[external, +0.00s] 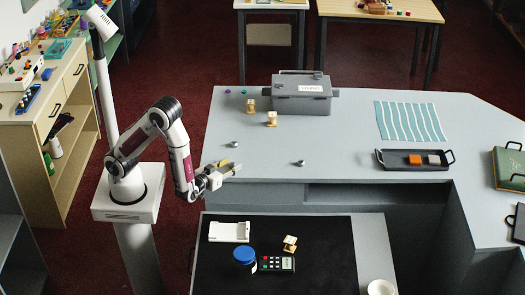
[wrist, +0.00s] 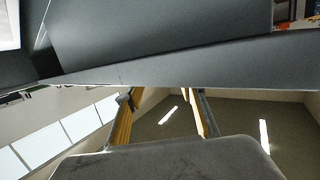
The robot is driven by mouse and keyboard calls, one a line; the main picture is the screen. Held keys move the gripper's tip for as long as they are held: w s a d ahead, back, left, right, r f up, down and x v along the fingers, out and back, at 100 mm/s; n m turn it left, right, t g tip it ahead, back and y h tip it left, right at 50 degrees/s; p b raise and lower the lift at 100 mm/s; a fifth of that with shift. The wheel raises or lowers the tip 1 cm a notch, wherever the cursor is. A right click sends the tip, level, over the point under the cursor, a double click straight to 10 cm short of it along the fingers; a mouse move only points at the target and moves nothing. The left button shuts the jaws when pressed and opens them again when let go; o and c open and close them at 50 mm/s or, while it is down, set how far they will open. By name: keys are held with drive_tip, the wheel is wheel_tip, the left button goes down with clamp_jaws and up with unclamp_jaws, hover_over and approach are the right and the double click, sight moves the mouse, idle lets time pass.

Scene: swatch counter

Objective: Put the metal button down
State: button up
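Two small shiny silver pieces lie on the grey counter (external: 345,120) in the external view. One silver piece (external: 234,144) is up and to the right of my gripper, the other silver piece (external: 300,163) further right. Either could be the metal button; they are too small to tell. My gripper (external: 233,169) is at the counter's front left edge, apart from both pieces. In the wrist view, the two yellow-padded fingers of my gripper (wrist: 158,105) stand apart with nothing seen between them. No button shows in that view.
A grey box (external: 301,99) and small wooden stands (external: 271,119) are at the back. A striped cloth (external: 410,121) and black tray (external: 393,163) lie right. A lower black surface (external: 325,225) carries a blue-lidded jar (external: 244,256) and keypad (external: 276,264). The counter's middle is mostly clear.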

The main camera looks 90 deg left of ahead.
sight(230, 169)
drive_tip(key=c, duration=0.7)
drive_tip(key=shift+c, duration=0.2)
drive_tip(key=shift+r, duration=0.15)
wheel_tip(230, 169, up, 10)
idle(0.5)
idle(0.8)
